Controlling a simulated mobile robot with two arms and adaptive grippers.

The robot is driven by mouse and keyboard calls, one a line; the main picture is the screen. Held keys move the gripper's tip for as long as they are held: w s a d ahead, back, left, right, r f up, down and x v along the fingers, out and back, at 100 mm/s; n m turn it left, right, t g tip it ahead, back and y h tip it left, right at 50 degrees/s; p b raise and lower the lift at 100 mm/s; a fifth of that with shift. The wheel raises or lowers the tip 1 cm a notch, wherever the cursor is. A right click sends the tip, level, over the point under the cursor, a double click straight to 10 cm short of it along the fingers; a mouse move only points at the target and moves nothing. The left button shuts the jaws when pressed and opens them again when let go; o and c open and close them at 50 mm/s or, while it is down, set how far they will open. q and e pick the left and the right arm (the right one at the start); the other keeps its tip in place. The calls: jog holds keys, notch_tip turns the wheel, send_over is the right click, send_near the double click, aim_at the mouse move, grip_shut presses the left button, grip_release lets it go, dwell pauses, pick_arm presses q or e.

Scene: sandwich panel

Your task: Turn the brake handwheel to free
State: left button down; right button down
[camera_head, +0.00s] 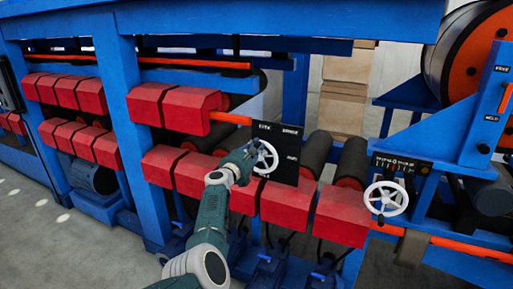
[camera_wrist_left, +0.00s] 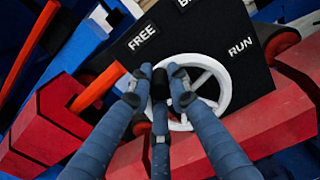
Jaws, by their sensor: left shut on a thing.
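The white brake handwheel (camera_head: 273,152) stands on a black panel (camera_head: 285,178) in the middle of the head view. The panel carries the words FREE, BRAKE and RUN. In the left wrist view the spoked handwheel (camera_wrist_left: 226,97) lies behind my fingers, with FREE to its upper left and RUN to its right. My left gripper (camera_head: 250,156) is at the wheel's left side. In the left wrist view the left gripper (camera_wrist_left: 161,84) is shut on the wheel's left part. The fingers hide that part and the exact contact. My right gripper is not in view.
Red blocks (camera_head: 286,206) line the machine below the panel. An orange bar (camera_wrist_left: 98,88) ends close to my fingers. A second white handwheel (camera_head: 397,207) stands to the right under a scale. A blue post (camera_head: 130,120) rises at the left. Grey floor is open at lower left.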

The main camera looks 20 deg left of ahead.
pick_arm(q)
jog(key=shift+f, duration=0.3)
jog(key=c, duration=1.6)
grip_release()
jog(key=shift+c, duration=0.2)
jog(key=shift+a, duration=0.1)
jog(key=shift+r, duration=0.1)
jog(key=s, duration=1.2)
jog(key=shift+a, duration=0.2)
